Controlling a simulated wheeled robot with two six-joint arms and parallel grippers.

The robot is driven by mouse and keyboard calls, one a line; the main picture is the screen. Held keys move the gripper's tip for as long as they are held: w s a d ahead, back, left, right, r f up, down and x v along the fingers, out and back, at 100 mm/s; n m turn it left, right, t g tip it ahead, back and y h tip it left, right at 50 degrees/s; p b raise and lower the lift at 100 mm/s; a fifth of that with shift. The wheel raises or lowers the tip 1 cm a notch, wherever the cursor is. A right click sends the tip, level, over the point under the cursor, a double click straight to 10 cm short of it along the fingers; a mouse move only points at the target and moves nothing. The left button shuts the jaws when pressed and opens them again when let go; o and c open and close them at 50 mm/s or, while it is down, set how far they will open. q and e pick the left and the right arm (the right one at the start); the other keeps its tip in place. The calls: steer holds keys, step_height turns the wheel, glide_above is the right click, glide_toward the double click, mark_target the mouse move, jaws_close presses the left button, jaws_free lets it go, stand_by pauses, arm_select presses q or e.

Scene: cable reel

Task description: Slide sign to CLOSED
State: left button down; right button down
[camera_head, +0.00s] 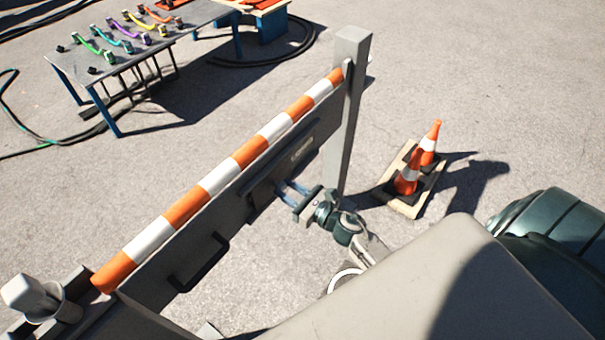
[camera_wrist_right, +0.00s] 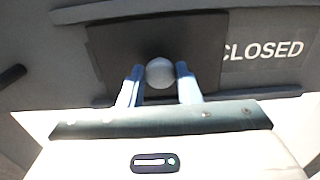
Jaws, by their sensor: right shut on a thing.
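The sliding sign cover (camera_wrist_right: 110,45) is a dark plate in rails on the grey barrier panel; it also shows in the head view (camera_head: 262,190). Its round grey knob (camera_wrist_right: 160,72) sits between the fingers of my right gripper (camera_wrist_right: 160,85), which is shut on it. In the head view my right gripper (camera_head: 291,192) reaches the panel from the right. The white word CLOSED (camera_wrist_right: 265,50) shows to the right of the plate in the wrist view, its first letter at the plate's edge. My left gripper is not in view.
An orange and white striped bar (camera_head: 220,175) tops the panel, between a grey post (camera_head: 350,90) and a near-left stand. A black handle (camera_head: 197,265) juts from the panel. Traffic cones (camera_head: 408,178) stand on a pallet at right. A table (camera_head: 150,45) with colored cables stands far left.

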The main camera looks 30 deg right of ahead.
mark_target(266, 190)
steer(key=shift+s+a, duration=0.3)
steer(key=shift+a, duration=0.45)
steer(key=shift+s+a, duration=0.3)
steer(key=shift+a, duration=0.4)
steer(key=shift+f, duration=0.1)
steer(key=c, duration=1.1)
jaws_free()
steer(key=shift+o, duration=0.2)
steer(key=shift+a, duration=0.15)
steer(key=shift+s, duration=0.1)
